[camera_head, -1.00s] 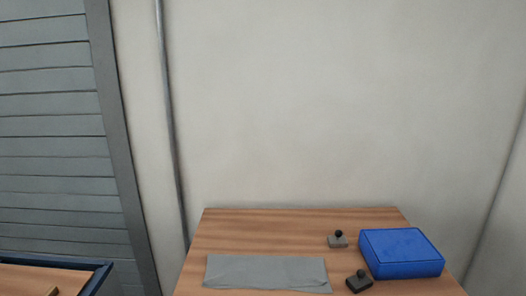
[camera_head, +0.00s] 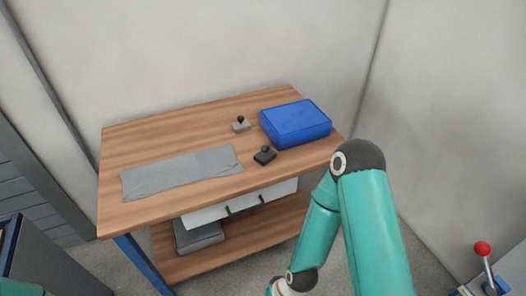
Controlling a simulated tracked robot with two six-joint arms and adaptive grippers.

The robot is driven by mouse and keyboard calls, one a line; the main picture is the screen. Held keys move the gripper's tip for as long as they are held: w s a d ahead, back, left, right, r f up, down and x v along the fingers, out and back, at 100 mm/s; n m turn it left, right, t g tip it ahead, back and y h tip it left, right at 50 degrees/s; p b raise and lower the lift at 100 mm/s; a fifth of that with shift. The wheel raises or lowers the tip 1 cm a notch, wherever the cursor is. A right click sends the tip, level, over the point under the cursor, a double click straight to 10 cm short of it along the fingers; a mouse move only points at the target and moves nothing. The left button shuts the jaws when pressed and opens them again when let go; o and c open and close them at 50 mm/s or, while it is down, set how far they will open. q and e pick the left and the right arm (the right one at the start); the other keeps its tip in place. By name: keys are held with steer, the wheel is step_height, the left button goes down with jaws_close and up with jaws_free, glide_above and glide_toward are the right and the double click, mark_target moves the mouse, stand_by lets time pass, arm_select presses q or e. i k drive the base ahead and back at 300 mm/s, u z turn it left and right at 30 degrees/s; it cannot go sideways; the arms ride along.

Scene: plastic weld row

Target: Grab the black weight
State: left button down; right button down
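The black weight (camera_head: 265,156) stands on the wooden table (camera_head: 125,210), near its front edge. It is a small dark block with a knob on top. A similar grey weight (camera_head: 241,126) stands behind it and to the left. My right arm comes in from the lower right, in front of the table's right end. Its gripper is cut off or hidden at the bottom edge, so its fingers do not show. My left gripper is not in view. Nothing touches the black weight.
A blue case (camera_head: 296,124) lies right of the weights. A grey cloth (camera_head: 180,172) lies flat on the left. Below are a white drawer (camera_head: 240,204) and a shelf with a grey box (camera_head: 198,236). A red-knobbed lever (camera_head: 483,250) stands at lower right.

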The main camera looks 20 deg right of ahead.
mark_target(266, 155)
steer(key=z, duration=0.75)
steer(key=k, duration=0.75)
steer(key=u, duration=0.65)
steer(key=i, duration=1.25)
steer(key=z, duration=0.1)
